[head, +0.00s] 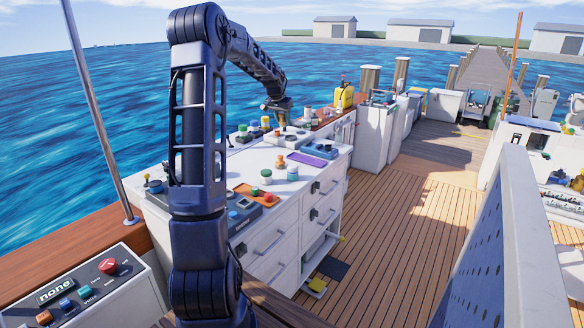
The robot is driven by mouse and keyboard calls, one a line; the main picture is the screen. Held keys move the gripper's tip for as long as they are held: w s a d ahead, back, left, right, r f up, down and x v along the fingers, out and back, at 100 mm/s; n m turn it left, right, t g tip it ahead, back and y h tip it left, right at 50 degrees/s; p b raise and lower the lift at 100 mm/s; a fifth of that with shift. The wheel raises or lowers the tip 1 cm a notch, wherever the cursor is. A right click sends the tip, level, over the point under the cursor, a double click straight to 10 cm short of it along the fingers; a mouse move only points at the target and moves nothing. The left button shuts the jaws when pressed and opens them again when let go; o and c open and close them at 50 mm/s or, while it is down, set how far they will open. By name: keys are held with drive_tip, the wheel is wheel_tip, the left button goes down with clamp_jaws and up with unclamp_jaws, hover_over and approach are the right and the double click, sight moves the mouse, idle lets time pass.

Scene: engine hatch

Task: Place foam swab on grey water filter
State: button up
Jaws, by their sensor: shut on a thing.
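My gripper (282,112) is at the far end of my arm, low over the back part of the white cabinet top (232,172). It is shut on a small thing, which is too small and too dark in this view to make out. I cannot pick out the foam swab for sure. I cannot tell which of the small round items near the gripper is the grey water filter. My own arm hides part of the near cabinet top.
Two jars (292,172) stand mid-cabinet, near a purple mat (300,158) and an orange tray (250,193). A blue device (318,149) lies at the right edge. A yellow jug (343,97) stands behind. The wooden deck (400,220) to the right is mostly clear.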

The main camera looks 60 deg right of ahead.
drive_tip(key=r, duration=0.1)
hover_over(295, 165)
drive_tip(key=a, duration=0.2)
drive_tip(key=shift+m, duration=0.3)
drive_tip(key=f, duration=1.9)
drive_tip(key=shift+d+f, duration=0.2)
drive_tip(key=shift+f, duration=0.2)
drive_tip(key=shift+f, duration=0.15)
drive_tip(key=o, duration=1)
drive_tip(key=shift+w+a+r, duration=0.1)
drive_tip(key=shift+r, duration=0.45)
drive_tip(key=v, duration=1.1)
drive_tip(key=shift+r, duration=0.1)
